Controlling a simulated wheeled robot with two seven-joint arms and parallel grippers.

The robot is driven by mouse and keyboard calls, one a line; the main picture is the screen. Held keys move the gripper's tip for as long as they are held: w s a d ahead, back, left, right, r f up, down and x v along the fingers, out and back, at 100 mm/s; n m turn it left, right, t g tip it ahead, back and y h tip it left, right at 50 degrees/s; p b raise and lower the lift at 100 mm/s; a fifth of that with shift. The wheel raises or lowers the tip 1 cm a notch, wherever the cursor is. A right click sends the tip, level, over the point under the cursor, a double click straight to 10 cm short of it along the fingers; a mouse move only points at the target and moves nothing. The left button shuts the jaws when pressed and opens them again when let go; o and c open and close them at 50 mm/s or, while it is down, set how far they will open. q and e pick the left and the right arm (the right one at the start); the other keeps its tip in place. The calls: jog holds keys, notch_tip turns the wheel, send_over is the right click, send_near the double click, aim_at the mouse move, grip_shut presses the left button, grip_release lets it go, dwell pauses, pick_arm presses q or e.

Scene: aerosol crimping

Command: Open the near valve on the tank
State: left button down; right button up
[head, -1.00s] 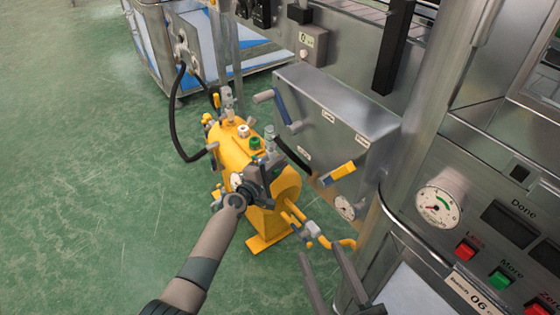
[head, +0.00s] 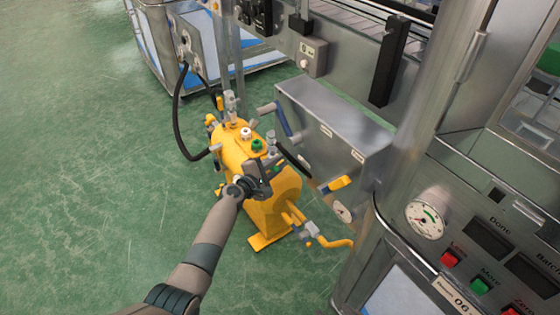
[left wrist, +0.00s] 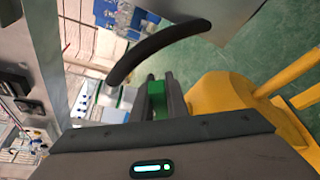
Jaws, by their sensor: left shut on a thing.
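The yellow tank (head: 284,188) stands on the floor in the middle of the head view. The near valve (head: 270,143) is a grey fitting on its top with a black hose. My left gripper (head: 275,167) is at the near end of the tank, by this valve. In the left wrist view, a green part (left wrist: 156,88) shows between the two dark fingers, and the gripper is shut on it. It looks like part of the near valve. The gripper hides the grip in the head view, so I cannot tell how far the valve is turned. My right gripper is out of view.
A green knob (head: 257,145) and a white knob (head: 245,133) sit on the tank top. A steel box (head: 340,115) with a blue-handled lever is close on the right. A panel with a gauge (head: 425,219) stands at the right. Green floor is clear on the left.

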pick_arm(q)
jog(key=shift+a, duration=0.1)
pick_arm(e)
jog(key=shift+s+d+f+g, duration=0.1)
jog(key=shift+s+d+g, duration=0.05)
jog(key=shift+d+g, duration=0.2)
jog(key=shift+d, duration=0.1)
pick_arm(q)
jog(key=c, duration=1.7)
grip_release()
jog(key=shift+c, duration=0.2)
jog(key=shift+r+p, duration=0.15)
jog(key=shift+p, duration=0.2)
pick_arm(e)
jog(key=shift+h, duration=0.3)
pick_arm(q)
jog(key=shift+s+a+r, duration=0.1)
jog(key=shift+s+a, duration=0.25)
jog(key=shift+s, duration=0.1)
jog(key=p+v, duration=0.4)
jog(key=v, duration=1.2)
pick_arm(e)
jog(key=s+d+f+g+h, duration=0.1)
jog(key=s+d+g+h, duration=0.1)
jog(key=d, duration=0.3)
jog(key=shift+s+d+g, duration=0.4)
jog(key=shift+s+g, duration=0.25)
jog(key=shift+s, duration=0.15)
